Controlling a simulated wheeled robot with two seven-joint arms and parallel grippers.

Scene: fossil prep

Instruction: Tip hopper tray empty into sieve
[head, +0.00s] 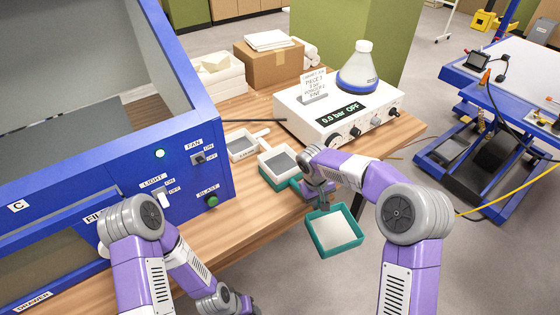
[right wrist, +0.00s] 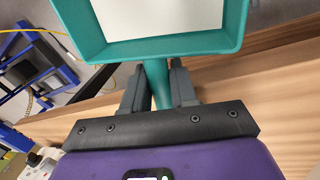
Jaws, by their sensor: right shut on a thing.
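A teal square tray with a short handle (head: 335,250) hangs past the table's front edge, over the floor; its inside looks flat and pale. My right gripper (head: 322,204) is shut on its handle. The right wrist view shows the tray's rim (right wrist: 160,49) and the handle between both fingers. A white square frame with a grey inside (head: 267,174) stands on the table, with teal showing beneath it; I cannot tell whether this is the sieve. My left gripper (head: 228,303) is low in the head view, away from the trays; its jaws are unclear.
A smaller white tray with a handle (head: 237,156) lies beside the frame. A blue cabinet (head: 195,185) fills the left. A white control box (head: 338,112) bearing a flask (head: 357,72) stands behind. A cardboard box (head: 275,68) is farther back.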

